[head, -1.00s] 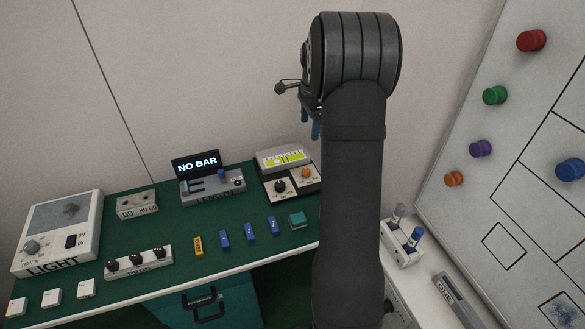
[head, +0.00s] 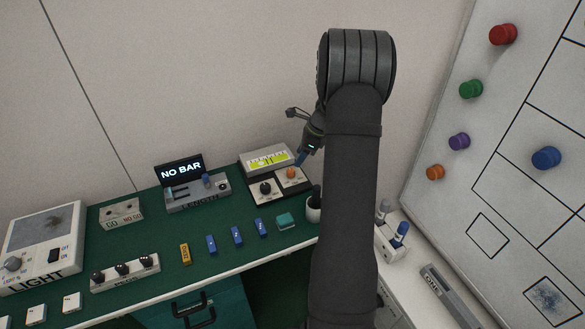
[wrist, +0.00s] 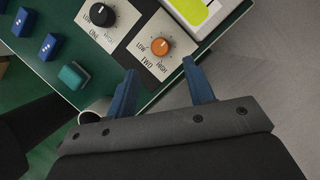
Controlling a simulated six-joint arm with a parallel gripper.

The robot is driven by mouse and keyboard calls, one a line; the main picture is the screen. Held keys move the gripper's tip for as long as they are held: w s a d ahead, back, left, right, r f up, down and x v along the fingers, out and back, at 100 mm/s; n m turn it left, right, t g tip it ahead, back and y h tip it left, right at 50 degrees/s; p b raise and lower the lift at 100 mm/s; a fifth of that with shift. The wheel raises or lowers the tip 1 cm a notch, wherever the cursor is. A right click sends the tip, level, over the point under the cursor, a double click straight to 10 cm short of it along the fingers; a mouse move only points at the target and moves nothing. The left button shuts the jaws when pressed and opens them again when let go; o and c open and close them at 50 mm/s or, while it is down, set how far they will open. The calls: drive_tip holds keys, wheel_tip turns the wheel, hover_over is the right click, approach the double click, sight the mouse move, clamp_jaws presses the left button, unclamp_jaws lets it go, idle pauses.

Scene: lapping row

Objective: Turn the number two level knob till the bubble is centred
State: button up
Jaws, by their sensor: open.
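The level unit (head: 266,160) stands at the back right of the green bench, with a yellow-green vial window (head: 268,160) on its top. The bubble is too small to place exactly. The number two knob (wrist: 160,47) is orange, on a plate marked LOW, HIGH and TWO; it also shows in the head view (head: 291,173). The black number one knob (wrist: 102,15) is beside it. My gripper (wrist: 163,82) is open, its blue fingers apart and empty, just short of the orange knob. In the head view my gripper (head: 300,163) is at the unit's right side, partly behind my arm.
A teal block (head: 286,220) and several blue blocks (head: 237,235) lie in front of the unit. A display reading NO BAR (head: 180,170) stands to the left.

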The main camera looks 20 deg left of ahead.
sight(291, 170)
drive_tip(key=x, duration=0.7)
drive_tip(key=shift+a+f, duration=0.1)
drive_tip(key=shift+f, duration=0.1)
drive_tip(key=c, duration=1)
